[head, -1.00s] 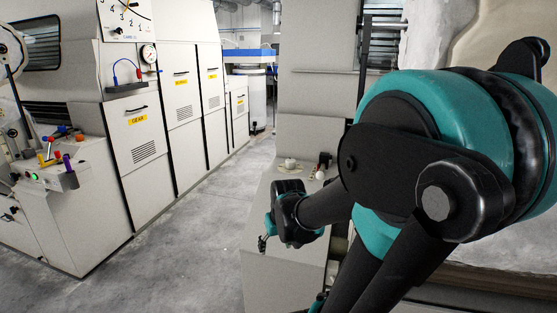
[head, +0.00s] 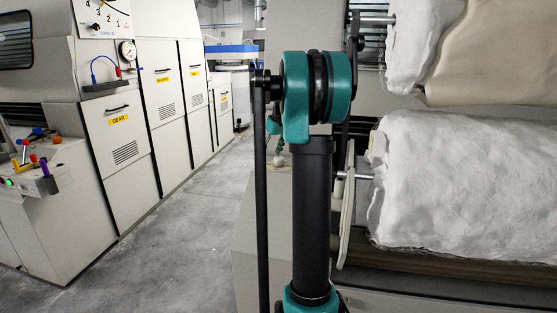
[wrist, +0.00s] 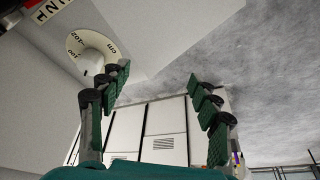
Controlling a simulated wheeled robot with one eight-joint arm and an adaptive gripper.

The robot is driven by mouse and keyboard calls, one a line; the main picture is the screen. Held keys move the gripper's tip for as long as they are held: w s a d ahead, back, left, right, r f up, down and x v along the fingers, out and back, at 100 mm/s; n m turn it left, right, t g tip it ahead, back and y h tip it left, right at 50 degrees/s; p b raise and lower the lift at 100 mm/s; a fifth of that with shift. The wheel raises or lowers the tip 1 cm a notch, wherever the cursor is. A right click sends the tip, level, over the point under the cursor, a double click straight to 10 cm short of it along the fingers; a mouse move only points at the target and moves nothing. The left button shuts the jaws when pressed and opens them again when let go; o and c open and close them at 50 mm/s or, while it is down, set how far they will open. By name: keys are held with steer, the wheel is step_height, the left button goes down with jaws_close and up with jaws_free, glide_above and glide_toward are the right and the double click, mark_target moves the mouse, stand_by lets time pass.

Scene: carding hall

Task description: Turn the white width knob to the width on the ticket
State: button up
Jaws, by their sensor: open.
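In the wrist view the white width knob (wrist: 88,62) stands at the upper left, on a pale round dial plate (wrist: 104,40). The plate has dark marks reading "100", "102" and "cm". My gripper (wrist: 158,78) is open and empty, its two green-padded fingers wide apart. The left finger overlaps the edge of the knob and plate in the picture; the knob is not between the fingers, and I cannot tell if they touch. In the head view my arm hides most of the knob and gripper. I cannot make out a readable width ticket.
A red and white lettered label (wrist: 48,8) is cut off at the wrist view's top left. In the head view, large white fibre rolls (head: 465,185) lie right of my arm. A cabinet row (head: 120,130) and a control box (head: 35,185) stand left, with clear floor (head: 165,235) between.

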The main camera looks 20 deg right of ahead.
steer(key=n, duration=0.2)
glide_toward(279, 157)
steer(key=shift+y, duration=0.4)
steer(key=x, duration=1)
steer(key=shift+d+f, duration=0.35)
steer(key=shift+f, duration=0.05)
steer(key=shift+c, duration=0.3)
steer(key=c, duration=1.1)
